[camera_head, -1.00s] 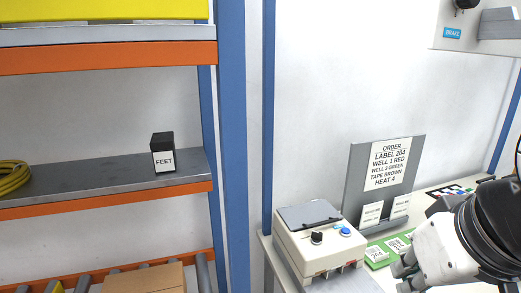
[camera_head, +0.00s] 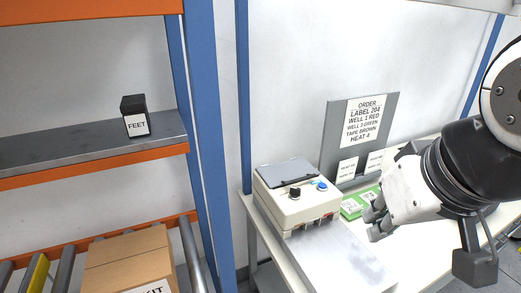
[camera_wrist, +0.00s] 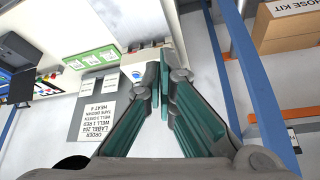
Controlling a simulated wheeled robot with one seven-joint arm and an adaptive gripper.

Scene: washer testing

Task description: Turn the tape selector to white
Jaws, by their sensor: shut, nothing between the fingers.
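A cream tape box (camera_head: 300,213) with a grey lid stands on the bench in the head view. On its top sit a black knob (camera_head: 295,193), which may be the tape selector, and a blue button (camera_head: 322,186). The knob's setting is too small to read. My gripper (camera_head: 373,222) is shut and empty, to the right of the box and apart from it. In the wrist view my shut fingers (camera_wrist: 166,66) partly hide the box; its blue button (camera_wrist: 137,74) shows just left of them.
A grey order board (camera_head: 332,135) reading "TAPE BROWN" stands behind green label cards (camera_head: 352,208). A blue post (camera_head: 243,100) rises beside the bench. At left are a shelf with a black FEET box (camera_head: 134,115) and a roller conveyor with a cardboard carton (camera_head: 130,262).

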